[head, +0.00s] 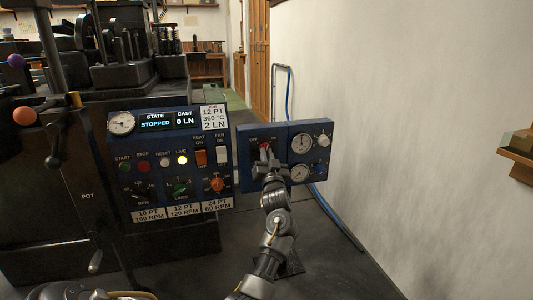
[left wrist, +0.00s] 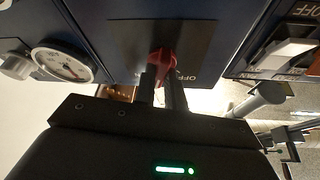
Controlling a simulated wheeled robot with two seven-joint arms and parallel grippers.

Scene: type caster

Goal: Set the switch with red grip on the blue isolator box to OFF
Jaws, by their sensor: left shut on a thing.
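The blue isolator box (head: 246,172) is mounted at the right end of the caster's control panel. Its switch has a red grip (head: 264,147) below the OFF and ON labels. The red grip (left wrist: 163,57) also shows in the left wrist view, beside the OFF label on a dark plate. My left gripper (head: 267,156) reaches up from below, and its fingers (left wrist: 163,82) are shut on the red grip. The fingers partly cover the grip, so its exact setting is hard to tell. My right gripper is not in view.
Gauges (head: 301,144) and a small knob (head: 323,141) sit right of the switch. The main panel (head: 125,150), reading STOPPED, carries rockers, buttons and knobs to the left. A pale wall (head: 400,130) and a blue hose (head: 335,217) lie to the right.

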